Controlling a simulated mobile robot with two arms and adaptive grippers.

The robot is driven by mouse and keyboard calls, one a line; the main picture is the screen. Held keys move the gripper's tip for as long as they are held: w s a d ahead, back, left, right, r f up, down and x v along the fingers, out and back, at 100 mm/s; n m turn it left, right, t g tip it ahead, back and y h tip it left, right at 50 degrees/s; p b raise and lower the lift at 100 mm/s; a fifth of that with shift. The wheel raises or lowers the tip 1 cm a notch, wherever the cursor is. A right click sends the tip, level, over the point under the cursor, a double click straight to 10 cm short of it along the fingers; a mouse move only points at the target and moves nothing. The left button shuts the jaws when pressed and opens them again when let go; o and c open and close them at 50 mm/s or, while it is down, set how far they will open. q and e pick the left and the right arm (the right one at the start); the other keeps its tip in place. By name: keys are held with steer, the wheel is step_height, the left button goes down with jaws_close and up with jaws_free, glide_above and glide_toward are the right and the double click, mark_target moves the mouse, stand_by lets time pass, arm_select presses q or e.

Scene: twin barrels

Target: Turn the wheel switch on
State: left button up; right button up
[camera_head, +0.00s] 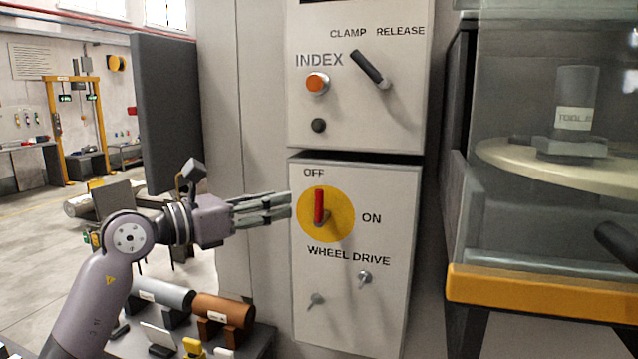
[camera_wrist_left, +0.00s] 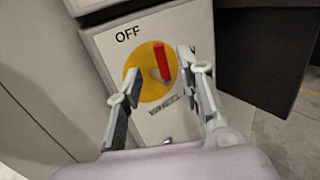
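The wheel switch has a red handle (camera_head: 319,206) on a yellow disc (camera_head: 341,226) on the lower white panel (camera_head: 388,290), labelled "WHEEL DRIVE". The handle points up, towards "OFF"; "ON" is to the right of the disc. My left gripper (camera_head: 288,206) is left of the disc in the head view, its fingers pointing at the panel. In the left wrist view the fingers of my left gripper (camera_wrist_left: 157,80) are spread apart, with the red handle (camera_wrist_left: 161,62) seen between and beyond them. I cannot tell that they touch it. My right gripper is not in view.
The upper panel holds an orange button (camera_head: 317,83) and a black clamp lever (camera_head: 370,69). Small key switches (camera_head: 364,278) sit below the disc. A bench with cylinders (camera_head: 223,309) stands below my left arm. A glass-sided machine with a yellow edge (camera_head: 540,288) is at right.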

mark_target(316, 193)
arm_select(q)
steer(key=p+x, duration=0.3)
steer(key=x, duration=0.7)
steer(key=shift+w, duration=0.2)
steer(key=shift+w+d, duration=0.3)
steer(key=shift+d, duration=0.05)
steer(key=shift+f, duration=0.1)
steer(key=c, duration=0.7)
jaws_close()
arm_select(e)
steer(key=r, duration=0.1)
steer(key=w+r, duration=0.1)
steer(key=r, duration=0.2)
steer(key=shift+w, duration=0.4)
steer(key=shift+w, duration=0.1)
